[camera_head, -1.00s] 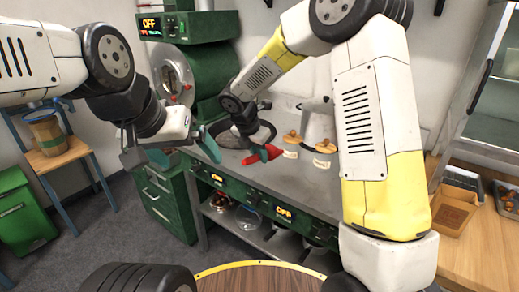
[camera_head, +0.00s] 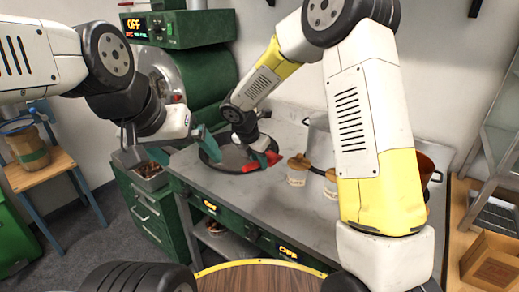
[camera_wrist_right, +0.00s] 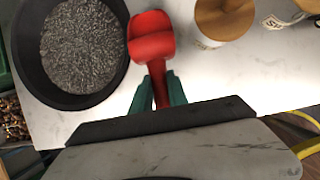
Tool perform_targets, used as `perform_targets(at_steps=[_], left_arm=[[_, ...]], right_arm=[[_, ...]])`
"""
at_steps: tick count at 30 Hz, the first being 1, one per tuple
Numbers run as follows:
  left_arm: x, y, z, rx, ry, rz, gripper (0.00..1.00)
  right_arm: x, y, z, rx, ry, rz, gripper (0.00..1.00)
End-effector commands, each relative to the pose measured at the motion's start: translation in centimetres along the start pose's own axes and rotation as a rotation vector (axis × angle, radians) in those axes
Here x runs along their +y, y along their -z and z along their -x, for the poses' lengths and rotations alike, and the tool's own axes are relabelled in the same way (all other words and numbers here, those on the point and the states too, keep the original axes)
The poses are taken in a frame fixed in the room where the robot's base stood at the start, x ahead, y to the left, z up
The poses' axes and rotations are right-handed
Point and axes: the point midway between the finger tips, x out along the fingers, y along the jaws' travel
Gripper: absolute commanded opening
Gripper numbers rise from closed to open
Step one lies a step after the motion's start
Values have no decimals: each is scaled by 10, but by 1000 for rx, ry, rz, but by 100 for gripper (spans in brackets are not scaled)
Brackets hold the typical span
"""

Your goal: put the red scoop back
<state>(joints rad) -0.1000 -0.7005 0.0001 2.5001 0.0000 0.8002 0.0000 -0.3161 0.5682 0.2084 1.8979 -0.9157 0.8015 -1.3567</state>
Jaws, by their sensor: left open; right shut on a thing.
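The red scoop (camera_head: 270,160) is in my right gripper (camera_head: 256,152), over the grey counter beside the round dark pan (camera_head: 208,157). In the right wrist view, my right gripper (camera_wrist_right: 159,90) is shut on the handle of the scoop (camera_wrist_right: 151,38), with the scoop's head pointing away from the gripper. Whether the scoop touches the counter cannot be told. The pan (camera_wrist_right: 101,91) holds grey granules and lies left of the scoop there. My left gripper (camera_head: 196,142) is open and empty, left of the pan.
Two jars with wooden lids (camera_head: 297,172) (camera_head: 331,184) stand right of the scoop; one lid (camera_wrist_right: 224,17) is close to it in the wrist view. A green machine (camera_head: 200,55) stands behind. A reddish pot (camera_head: 424,172) is partly hidden by my right arm. The counter's front left is clear.

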Motion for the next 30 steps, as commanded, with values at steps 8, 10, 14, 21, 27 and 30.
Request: perform_targets(at_steps=[8,10,14,21,27,30], left_arm=[[0,0,0,0,0,0,94],[0,0,0,0,0,0,94],[0,0,0,0,0,0,94],[0,0,0,0,0,0,94],[0,0,0,0,0,0,94],[0,0,0,0,0,0,94]], right_arm=[[0,14,-31,1,1,1,0],[-1,16,-38,1,3,1,0],[0,20,-47,0,1,0,0],[0,23,-55,0,0,-1,0],[0,23,-55,0,0,-1,0],[0,23,-55,0,0,-1,0]])
